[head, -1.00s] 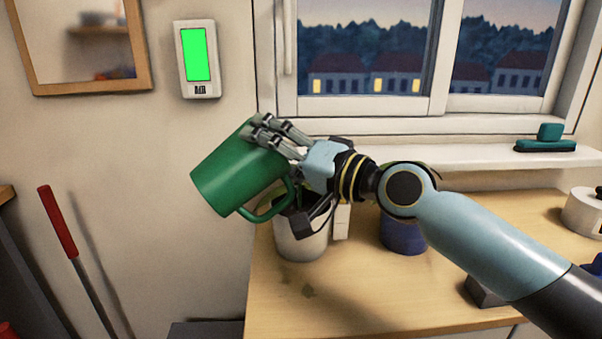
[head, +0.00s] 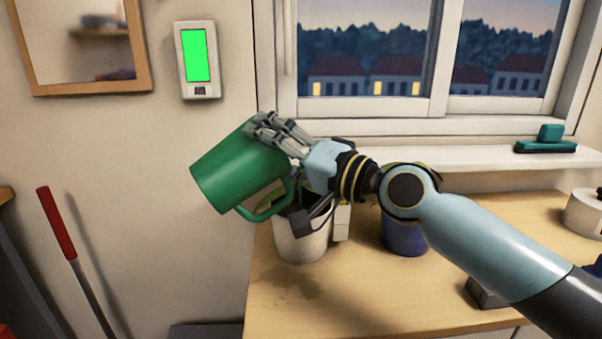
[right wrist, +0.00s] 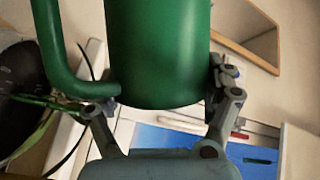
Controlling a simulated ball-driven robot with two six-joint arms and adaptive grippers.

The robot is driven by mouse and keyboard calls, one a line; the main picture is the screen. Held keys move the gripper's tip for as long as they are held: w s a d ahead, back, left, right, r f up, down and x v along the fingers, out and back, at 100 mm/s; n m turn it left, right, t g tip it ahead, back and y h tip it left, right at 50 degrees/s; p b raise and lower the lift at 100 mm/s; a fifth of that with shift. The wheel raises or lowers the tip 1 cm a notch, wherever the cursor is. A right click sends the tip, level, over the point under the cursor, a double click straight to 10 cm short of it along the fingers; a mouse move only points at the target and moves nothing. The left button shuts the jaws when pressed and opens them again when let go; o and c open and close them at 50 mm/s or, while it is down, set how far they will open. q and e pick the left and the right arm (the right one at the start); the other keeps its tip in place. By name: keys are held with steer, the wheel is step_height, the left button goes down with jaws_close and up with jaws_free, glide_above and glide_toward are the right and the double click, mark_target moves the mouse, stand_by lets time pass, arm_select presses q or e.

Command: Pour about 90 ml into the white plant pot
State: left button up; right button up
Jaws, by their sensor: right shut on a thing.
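My right gripper (head: 285,150) is shut on a green jug (head: 235,168) and holds it tilted above the counter. The jug's handle hangs at its lower right; its opening and contents are hidden, and no stream shows. In the right wrist view the green jug (right wrist: 158,50) sits between both fingers. The white plant pot (head: 300,242) stands upright on the counter below the gripper, its top partly hidden by the hand. A dark wet-looking patch (head: 300,287) lies on the counter in front of the pot. My left gripper is out of view.
A blue pot (head: 404,238) stands right of the white one, behind my arm. A white block (head: 342,222) is beside the white pot. A green-lit panel (head: 196,55) hangs on the wall. A teal brush (head: 545,143) lies on the windowsill. The counter's front left is clear of objects.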

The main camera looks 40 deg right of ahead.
steer(key=shift+d+r+m, duration=0.1)
steer(key=shift+m, duration=0.2)
steer(key=shift+r, duration=0.1)
steer(key=n+p, duration=0.1)
steer(key=p, duration=0.1)
steer(key=a+n+g+p, duration=0.1)
steer(key=n+p, duration=0.1)
steer(key=shift+w+a+n+h, duration=0.1)
steer(key=shift+n+h, duration=0.2)
steer(key=shift+h, duration=0.1)
steer(key=shift+f+n+g, duration=0.3)
steer(key=shift+f, duration=0.2)
steer(key=shift+a+r+n+h+p, duration=0.3)
steer(key=shift+a+r+n+p, duration=0.15)
steer(key=shift+p, duration=0.6)
steer(key=shift+f+g, duration=0.15)
steer(key=shift+g, duration=0.15)
